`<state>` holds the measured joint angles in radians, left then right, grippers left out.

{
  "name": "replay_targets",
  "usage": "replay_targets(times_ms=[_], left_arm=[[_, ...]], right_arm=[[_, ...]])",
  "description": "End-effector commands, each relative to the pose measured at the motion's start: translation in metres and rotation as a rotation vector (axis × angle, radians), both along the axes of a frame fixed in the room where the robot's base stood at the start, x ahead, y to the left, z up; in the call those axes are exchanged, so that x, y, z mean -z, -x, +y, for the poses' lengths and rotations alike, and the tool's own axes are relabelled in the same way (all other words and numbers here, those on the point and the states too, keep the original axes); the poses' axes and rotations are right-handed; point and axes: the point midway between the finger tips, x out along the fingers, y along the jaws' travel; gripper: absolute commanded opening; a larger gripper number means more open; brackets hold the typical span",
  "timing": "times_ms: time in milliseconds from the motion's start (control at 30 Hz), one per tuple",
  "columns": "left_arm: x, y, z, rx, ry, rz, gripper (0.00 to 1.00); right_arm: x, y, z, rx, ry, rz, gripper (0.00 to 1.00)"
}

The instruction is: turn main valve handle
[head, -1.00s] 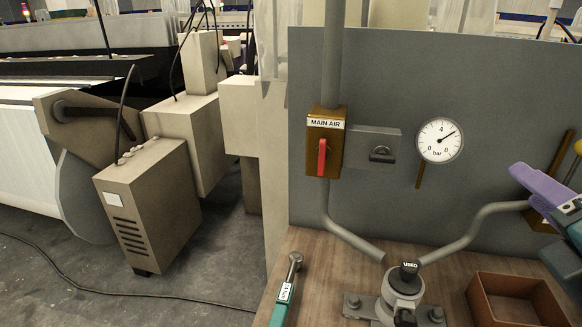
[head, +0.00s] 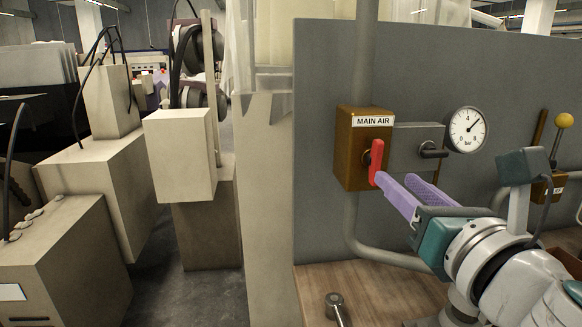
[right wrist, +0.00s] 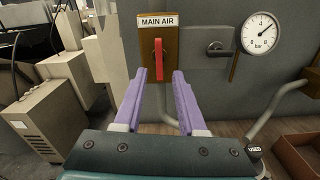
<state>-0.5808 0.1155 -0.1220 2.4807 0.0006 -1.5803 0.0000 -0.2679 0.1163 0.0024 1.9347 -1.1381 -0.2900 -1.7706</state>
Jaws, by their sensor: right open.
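The main valve handle (head: 376,160) is a red lever on the front of a brown box (head: 352,160) labelled MAIN AIR. It hangs vertically, and the right wrist view shows it (right wrist: 159,60) too. My right gripper (head: 396,180) is open, with purple fingers pointing at the box. In the right wrist view the lever's lower end appears between the two fingertips (right wrist: 160,76). In the head view the left fingertip overlaps the lever's lower end; I cannot tell whether they touch. My left gripper is not in view.
A grey block with a dark knob (head: 430,150) sits right of the box, with a pressure gauge (head: 467,129) beyond. A yellow-knobbed lever (head: 564,121) stands farther right. Grey pipes run along the panel (head: 320,110). A wooden bench (head: 320,285) lies below.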

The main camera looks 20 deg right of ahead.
Motion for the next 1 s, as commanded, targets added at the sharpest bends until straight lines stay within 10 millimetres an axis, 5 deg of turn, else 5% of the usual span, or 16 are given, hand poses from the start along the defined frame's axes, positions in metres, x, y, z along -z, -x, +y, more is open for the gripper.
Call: replay_targets(times_ms=[400, 833, 1000], left_arm=[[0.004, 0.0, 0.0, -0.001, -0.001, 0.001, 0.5], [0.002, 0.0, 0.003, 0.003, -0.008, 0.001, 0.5], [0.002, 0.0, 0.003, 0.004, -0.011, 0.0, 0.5]], right_arm=[[0.0, -0.05, -0.012, 0.0, 0.0, -0.002, 0.4], [0.001, -0.051, -0.011, 0.0, -0.002, 0.0, 0.4], [0.001, -0.051, -0.012, 0.0, -0.002, 0.0, 0.21]])
